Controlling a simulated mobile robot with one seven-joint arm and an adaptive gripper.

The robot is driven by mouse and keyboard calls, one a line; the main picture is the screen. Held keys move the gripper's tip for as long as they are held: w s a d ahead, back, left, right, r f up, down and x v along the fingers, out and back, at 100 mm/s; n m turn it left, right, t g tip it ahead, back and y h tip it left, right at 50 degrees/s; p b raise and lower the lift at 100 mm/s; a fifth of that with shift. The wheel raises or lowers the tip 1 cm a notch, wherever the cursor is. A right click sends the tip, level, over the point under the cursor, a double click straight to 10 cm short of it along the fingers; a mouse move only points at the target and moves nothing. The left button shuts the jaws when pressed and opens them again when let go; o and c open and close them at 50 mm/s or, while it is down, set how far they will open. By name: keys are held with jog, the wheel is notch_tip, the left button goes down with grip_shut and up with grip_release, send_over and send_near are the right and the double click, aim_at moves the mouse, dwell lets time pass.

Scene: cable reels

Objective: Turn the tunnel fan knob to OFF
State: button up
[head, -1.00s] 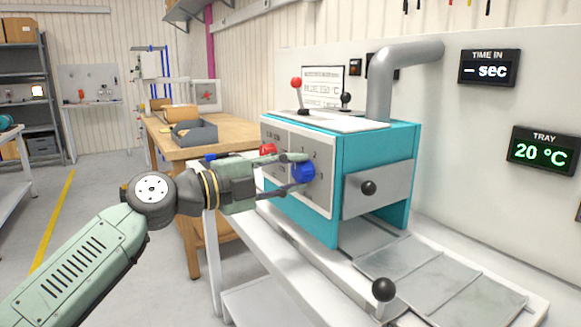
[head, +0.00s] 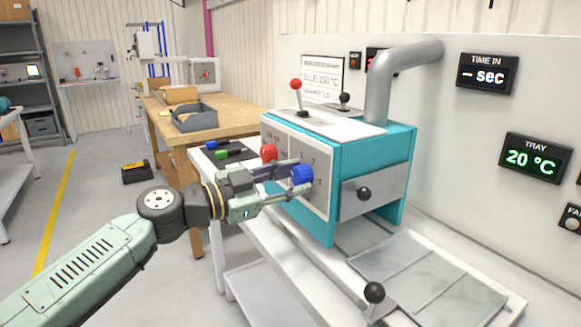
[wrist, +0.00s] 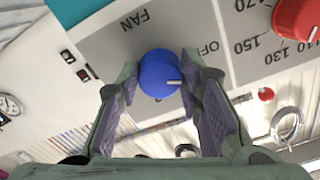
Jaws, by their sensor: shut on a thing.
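The blue fan knob (head: 302,174) is on the front panel of the teal machine (head: 375,150). In the wrist view the knob (wrist: 158,73) sits below the FAN label (wrist: 135,20), and its white pointer mark points to the right of the picture. The OFF label (wrist: 207,47) is up and to the right of the knob, partly hidden by a finger. My gripper (head: 292,175) is shut on the knob, with one finger on either side of it, as the wrist view shows too (wrist: 160,74).
A red knob (head: 269,152) with a number scale is close beside my gripper. A black-knobbed drawer (head: 375,192) is at the machine's right. A bench with a grey bin (head: 195,117) stands behind. The wall display reads TRAY 20 °C (head: 536,157).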

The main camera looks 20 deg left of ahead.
jog(key=n+p, duration=0.2)
jog(key=n, duration=0.1)
jog(key=shift+r+p, duration=0.2)
jog(key=shift+p, duration=0.2)
jog(key=shift+f+n+p, duration=0.15)
jog(key=shift+n+p, duration=0.55)
jog(key=shift+n, duration=0.3)
jog(key=o, duration=1.2)
jog(key=v, duration=1.2)
